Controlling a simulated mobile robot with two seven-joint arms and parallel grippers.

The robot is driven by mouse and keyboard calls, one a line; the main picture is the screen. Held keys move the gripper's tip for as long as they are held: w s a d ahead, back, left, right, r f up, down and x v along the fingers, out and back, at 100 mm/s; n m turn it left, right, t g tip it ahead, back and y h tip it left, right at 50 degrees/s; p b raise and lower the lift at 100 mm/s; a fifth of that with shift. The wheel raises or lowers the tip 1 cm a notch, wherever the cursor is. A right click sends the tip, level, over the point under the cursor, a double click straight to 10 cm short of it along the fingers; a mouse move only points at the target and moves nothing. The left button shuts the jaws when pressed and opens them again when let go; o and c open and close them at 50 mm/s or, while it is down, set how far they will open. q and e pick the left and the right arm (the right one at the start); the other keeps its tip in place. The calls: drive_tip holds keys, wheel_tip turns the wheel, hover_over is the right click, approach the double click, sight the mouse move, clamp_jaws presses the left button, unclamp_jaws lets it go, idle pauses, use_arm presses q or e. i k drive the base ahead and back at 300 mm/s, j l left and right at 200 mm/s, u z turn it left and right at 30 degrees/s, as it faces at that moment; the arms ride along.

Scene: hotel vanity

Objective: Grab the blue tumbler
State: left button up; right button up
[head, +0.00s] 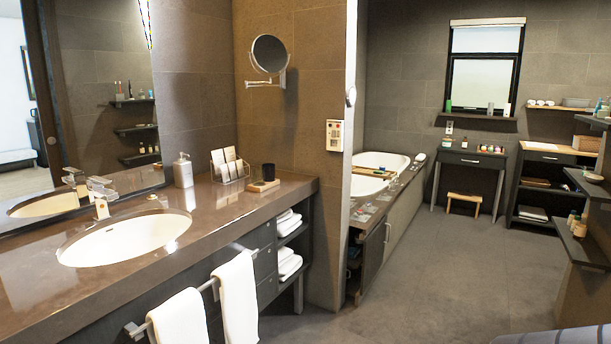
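A small dark tumbler (268,172), which looks dark navy or black, stands upright at the far end of the vanity counter (215,205). It is at a small wooden tray (257,188); I cannot tell whether it stands on the tray or just behind it. Its colour is hard to make out at this size. No other blue cup shows clearly. Neither of my grippers is in view.
A card rack (227,168) and a soap dispenser (182,170) stand left of the tumbler. The sink (125,238) and faucet (100,195) are nearer. Towels (236,295) hang on a bar along the counter's front. The floor (440,275) to the right is clear.

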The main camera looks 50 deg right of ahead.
sight(270, 174)
drive_tip(key=z, duration=1.3)
drive_tip(key=i+u, duration=0.1)
drive_tip(key=u, duration=0.25)
drive_tip(key=i+l+u, duration=0.1)
drive_tip(key=u, duration=0.2)
drive_tip(key=l+u, duration=0.15)
drive_tip(key=u, duration=0.2)
drive_tip(key=i+l+u, duration=0.35)
drive_tip(key=l, duration=0.2)
drive_tip(key=l+u, duration=0.15)
drive_tip(key=i+l+u, duration=0.1)
drive_tip(key=l, duration=0.55)
drive_tip(key=i+l+u, duration=0.15)
drive_tip(key=l, duration=0.45)
drive_tip(key=i+l+u, duration=0.1)
drive_tip(key=l, duration=0.55)
